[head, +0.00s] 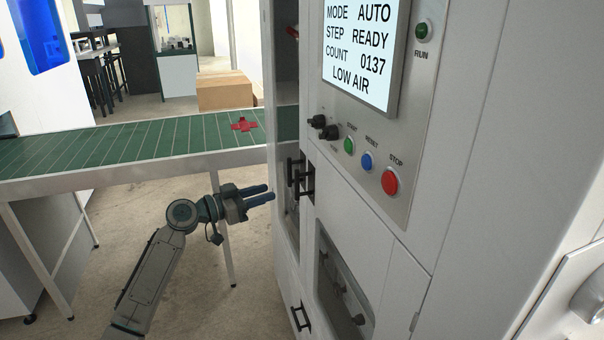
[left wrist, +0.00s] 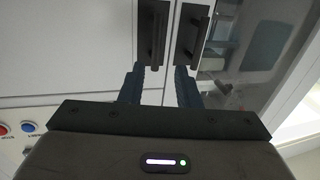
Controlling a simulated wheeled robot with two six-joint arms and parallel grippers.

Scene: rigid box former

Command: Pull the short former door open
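The former (head: 385,220) is a tall white cabinet on the right in the head view. Two black bar handles stand side by side at a door seam, the right one (head: 308,182) on the white front and the left one (head: 291,172) beside a tall glazed panel. The left wrist view shows both handles ahead, one on white (left wrist: 153,32) and one by dark glass (left wrist: 190,36). The doors look shut. My left gripper (head: 272,194) is open and empty, its fingers pointing at the handles, a short gap away. Its fingers also show in the wrist view (left wrist: 160,80). My right gripper is out of view.
A green conveyor (head: 130,142) with a red cross-shaped piece (head: 244,125) runs behind my left arm. A control panel with a red stop button (head: 390,182) sits above the handles. A lower black handle (head: 301,317) and a windowed panel (head: 342,290) lie below.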

